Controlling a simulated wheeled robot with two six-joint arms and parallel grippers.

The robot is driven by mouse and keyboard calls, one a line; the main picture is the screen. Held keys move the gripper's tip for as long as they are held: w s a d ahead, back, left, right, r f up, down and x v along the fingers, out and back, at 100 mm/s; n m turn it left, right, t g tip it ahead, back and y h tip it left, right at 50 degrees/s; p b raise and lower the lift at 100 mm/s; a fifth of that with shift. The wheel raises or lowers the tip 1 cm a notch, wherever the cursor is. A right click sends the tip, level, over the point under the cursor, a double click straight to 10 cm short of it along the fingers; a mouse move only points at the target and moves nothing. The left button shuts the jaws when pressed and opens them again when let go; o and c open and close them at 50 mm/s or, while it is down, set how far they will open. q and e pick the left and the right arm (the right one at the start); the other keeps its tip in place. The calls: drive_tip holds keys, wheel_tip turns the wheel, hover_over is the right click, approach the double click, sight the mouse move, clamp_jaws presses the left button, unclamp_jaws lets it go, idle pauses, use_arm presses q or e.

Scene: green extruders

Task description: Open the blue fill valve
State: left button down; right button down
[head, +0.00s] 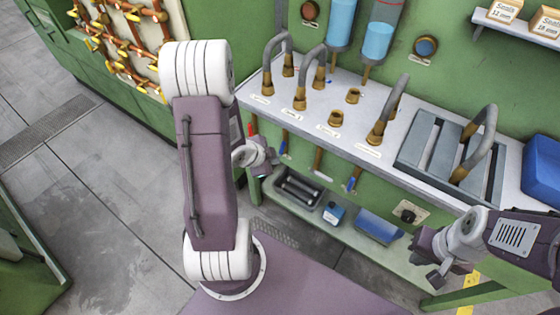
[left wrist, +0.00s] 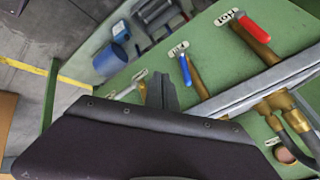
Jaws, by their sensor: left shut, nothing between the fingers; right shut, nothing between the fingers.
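Under the grey counter, a blue lever handle (head: 283,145) sits on a copper pipe, and a second blue lever (head: 351,184) sits further right. I cannot read which label is the fill one. In the left wrist view, a blue lever (left wrist: 186,70) lies alongside its copper pipe, between a red lever marked HOT (left wrist: 250,28) and a pale lever (left wrist: 128,89). My left gripper (head: 274,160) is shut and empty, near the first blue lever; its dark fingers (left wrist: 162,93) show just beside the blue lever. My right gripper (head: 428,262) is shut and empty, low at the right.
The grey counter (head: 325,105) carries several curved hoses and brass fittings. Below it, a green shelf (head: 385,243) holds a black tray (head: 298,188), a small blue box (head: 333,214) and a blue bin (head: 378,226). A blue crate (head: 543,170) stands at the right. The floor at left is clear.

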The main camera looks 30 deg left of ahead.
sight(280, 151)
use_arm(q)
drive_tip(key=w+f, duration=0.1)
drive_tip(key=w, duration=0.1)
drive_tip(key=w+a+f+p, duration=0.1)
drive_tip(key=w, duration=0.1)
drive_tip(key=w+f+p, duration=0.1)
drive_tip(key=w, duration=0.1)
drive_tip(key=shift+w+a+f, duration=0.2)
drive_tip(key=shift+a, duration=0.05)
drive_tip(key=shift+w, duration=0.1)
use_arm(e)
drive_tip(key=shift+r, duration=0.15)
use_arm(q)
drive_tip(key=shift+f, duration=0.1)
